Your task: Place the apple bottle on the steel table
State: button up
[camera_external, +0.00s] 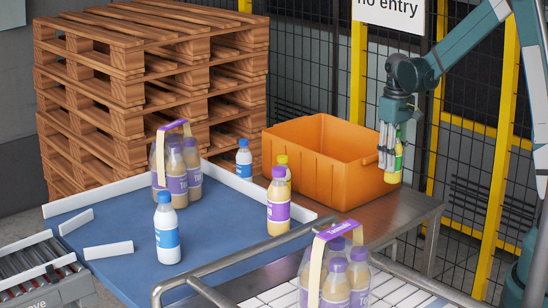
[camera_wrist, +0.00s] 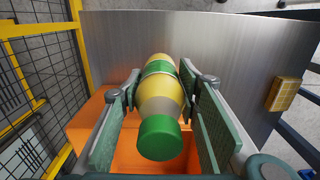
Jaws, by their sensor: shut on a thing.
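The apple bottle is yellow with a green label and green cap. My gripper (camera_external: 392,138) is shut on the apple bottle (camera_external: 395,165), which hangs roughly upright at the right end of the orange crate. In the wrist view the bottle (camera_wrist: 160,100) sits between the two fingers of my gripper (camera_wrist: 168,92), cap towards the camera. The steel table (camera_external: 405,213) lies under the crate and extends to its right. In the wrist view its bare top (camera_wrist: 225,45) shows beyond the bottle. The gap beneath the bottle is hard to judge.
The orange crate (camera_external: 320,165) stands beside the bottle; its rim also shows in the wrist view (camera_wrist: 85,125). A yellow-framed fence (camera_external: 505,130) stands behind the table.

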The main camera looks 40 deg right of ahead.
aim_at(392, 176)
jog(key=shift+f, duration=2.9)
jog(key=shift+f, duration=2.1)
jog(key=shift+f, duration=0.15)
jog(key=o, duration=1.1)
jog(key=shift+c, duration=0.2)
jog(key=shift+r, duration=0.2)
